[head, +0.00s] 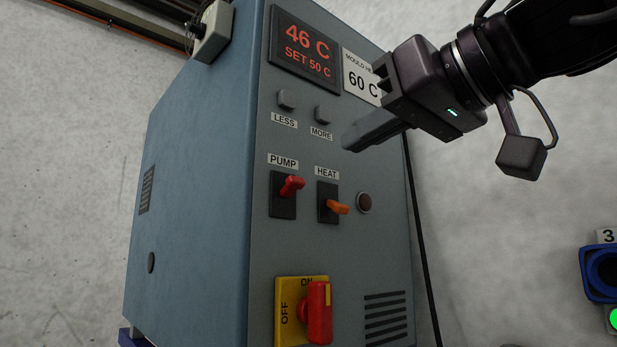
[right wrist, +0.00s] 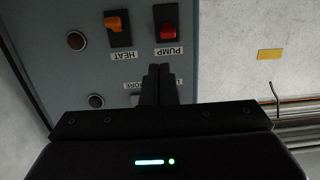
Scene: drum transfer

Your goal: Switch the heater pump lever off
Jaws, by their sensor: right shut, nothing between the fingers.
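The pump lever (head: 291,186) is a small red toggle on a dark plate under the PUMP label, with its tip toward the upper part of the plate. It also shows in the right wrist view (right wrist: 168,28), where the panel appears upside down. My right gripper (head: 347,146) is shut and empty, in front of the panel just below and right of the MORE button, above and right of the pump lever and apart from it. Its closed fingertips (right wrist: 158,68) point toward the panel near the PUMP label. My left gripper is not in view.
An orange heat lever (head: 337,208), tip low, sits right of the pump lever, beside a dark round lamp (head: 364,202). Below is a red rotary handle (head: 319,312) on a yellow plate. The display (head: 304,51) reads 46 C, SET 50 C. A cable runs along the cabinet's right edge.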

